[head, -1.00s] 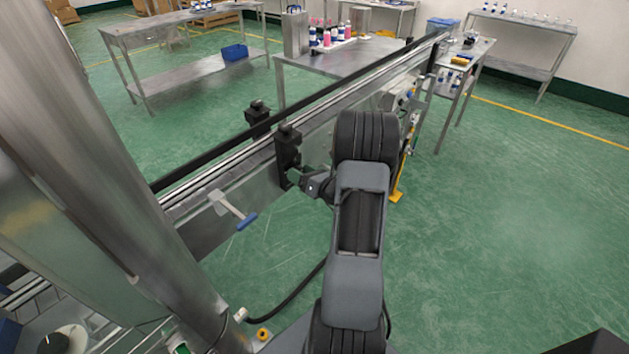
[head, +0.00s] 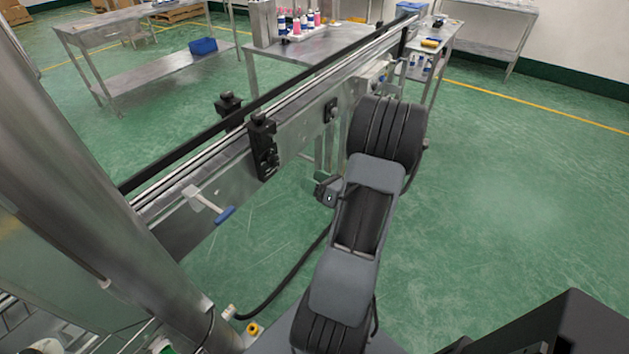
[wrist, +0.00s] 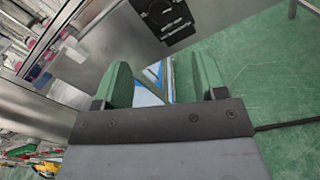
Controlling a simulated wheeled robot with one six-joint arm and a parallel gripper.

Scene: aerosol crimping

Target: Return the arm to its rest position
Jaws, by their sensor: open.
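My arm (head: 362,205) rises from the bottom of the head view and stands in front of the conveyor rail (head: 230,140). My gripper (wrist: 162,84) shows in the wrist view with its two green fingers apart and nothing between them. A conveyor side with a black bracket (wrist: 165,18) lies beyond the fingertips. In the head view the fingers are hidden behind the arm links; only a small dark part near the wrist shows left of the arm. The arm is clear of the rail.
A black sensor block (head: 263,146) is mounted on the rail's near side. A blue-handled lever (head: 224,215) sticks out below it. A steel column (head: 95,180) stands at left. A table with bottles (head: 300,28) is behind. Green floor (head: 510,200) is open at right.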

